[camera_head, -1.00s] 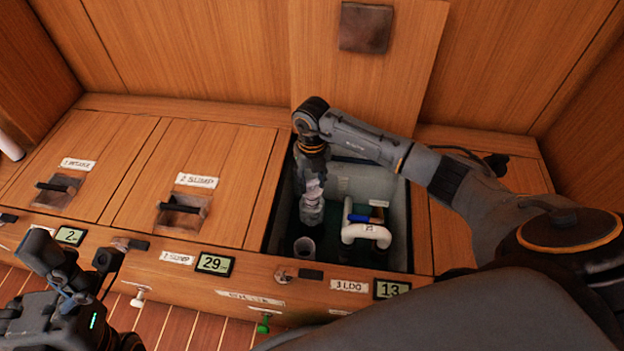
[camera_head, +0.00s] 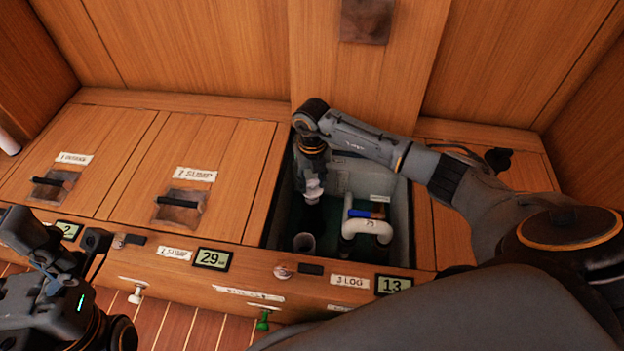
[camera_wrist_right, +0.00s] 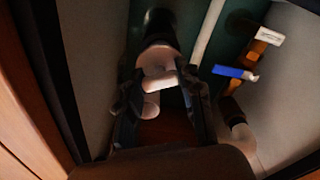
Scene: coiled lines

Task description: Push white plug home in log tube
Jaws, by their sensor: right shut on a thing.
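My right gripper (camera_head: 312,198) reaches down into the open compartment labelled 3 LOG. In the right wrist view its two fingers (camera_wrist_right: 160,95) are closed on the white plug (camera_wrist_right: 158,80), which sits between them. A dark round opening (camera_wrist_right: 160,22) shows just beyond the plug; I cannot tell whether it is the log tube or how deep the plug sits in it. In the head view a pale part (camera_head: 314,188) shows at the gripper, and the fingertips are lost in shadow. My left gripper (camera_head: 68,262) is at the lower left, open and empty.
A grey cup-like piece (camera_head: 304,243) stands at the compartment's front left. A white bent pipe (camera_head: 366,229) with a blue handle (camera_wrist_right: 235,72) is to the right. The compartment walls (camera_head: 401,215) are close around my arm. Closed hatches (camera_head: 195,175) lie left.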

